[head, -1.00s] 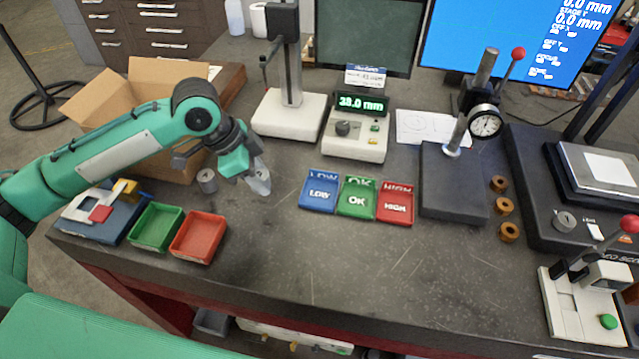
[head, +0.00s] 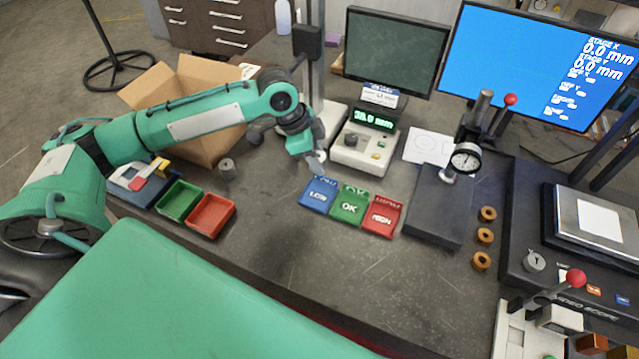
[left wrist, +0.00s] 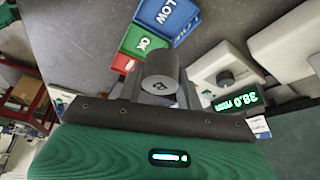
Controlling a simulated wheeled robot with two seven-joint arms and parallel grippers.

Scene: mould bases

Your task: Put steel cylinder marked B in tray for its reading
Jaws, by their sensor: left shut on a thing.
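My left gripper (head: 317,160) is shut on a grey steel cylinder (left wrist: 160,66) and holds it just behind the blue tray. A small dark mark on the cylinder looks like a B. The fingers mostly hide it in the head view. The blue LOW tray (head: 320,194), green OK tray (head: 349,206) and red HIGH tray (head: 383,216) stand in a row on the bench. A gauge display (head: 374,119) behind them reads 38.0 mm; it also shows upside down in the left wrist view (left wrist: 238,101). My right gripper is out of view.
A second grey cylinder (head: 227,168) stands near a cardboard box (head: 190,105). Plain green (head: 177,201) and red (head: 211,214) bins sit at the left. A dial-gauge stand (head: 440,205) and several brown rings (head: 485,235) are at the right. The bench front is clear.

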